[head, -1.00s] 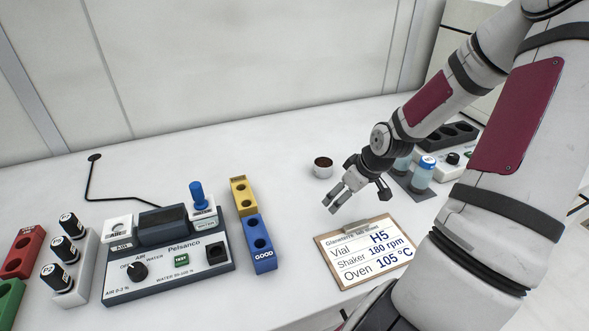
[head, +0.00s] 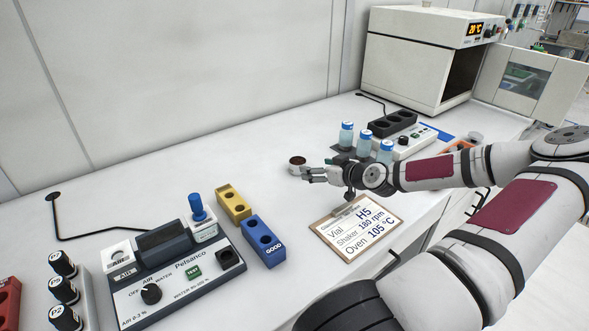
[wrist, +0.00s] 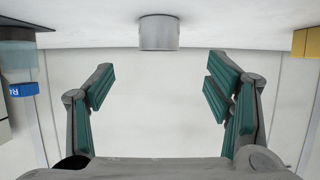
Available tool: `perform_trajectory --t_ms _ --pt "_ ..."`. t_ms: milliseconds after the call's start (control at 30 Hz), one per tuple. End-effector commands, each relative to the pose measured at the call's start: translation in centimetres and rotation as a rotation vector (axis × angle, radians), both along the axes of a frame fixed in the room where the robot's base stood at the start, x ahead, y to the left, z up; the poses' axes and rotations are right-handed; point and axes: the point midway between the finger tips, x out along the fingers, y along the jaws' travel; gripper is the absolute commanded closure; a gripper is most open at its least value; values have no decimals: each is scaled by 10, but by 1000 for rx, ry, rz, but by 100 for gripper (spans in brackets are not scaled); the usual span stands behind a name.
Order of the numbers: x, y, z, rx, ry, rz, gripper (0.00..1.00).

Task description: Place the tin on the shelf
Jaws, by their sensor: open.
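The tin (head: 297,168) is a small pale round cup with dark contents, standing on the white bench in the head view. My gripper (head: 306,174) is low over the bench just right of the tin, with its fingers pointing at it. In the wrist view, which is upside down, the grey tin (wrist: 159,34) stands ahead, centred between the spread green-padded fingers of my gripper (wrist: 160,80).
Several blue-capped vials (head: 346,135) stand behind my wrist, beside a black block (head: 393,124). A clipboard (head: 357,228) lies in front of my gripper. A yellow block (head: 234,204), a blue block (head: 263,240) and a control box (head: 175,275) stand at left. The bench behind the tin is clear.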

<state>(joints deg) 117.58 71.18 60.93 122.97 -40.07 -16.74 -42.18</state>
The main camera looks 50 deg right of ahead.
Motion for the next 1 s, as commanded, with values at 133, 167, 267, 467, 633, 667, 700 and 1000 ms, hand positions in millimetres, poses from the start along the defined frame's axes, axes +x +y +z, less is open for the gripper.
perform_trajectory --t_ms 133,167,267,467,633,667,700,1000 --pt "29 -5 -14 2 2 4 28" --pt "33 -6 -15 2 2 4 28" --pt "45 -10 -20 2 2 3 28" --pt "57 -12 -24 2 3 1 28" --pt "76 -18 -29 2 2 3 28" --pt "81 -20 -30 2 1 2 28" --pt "86 -21 -31 2 2 3 28" --pt "103 -26 -38 2 3 1 28"
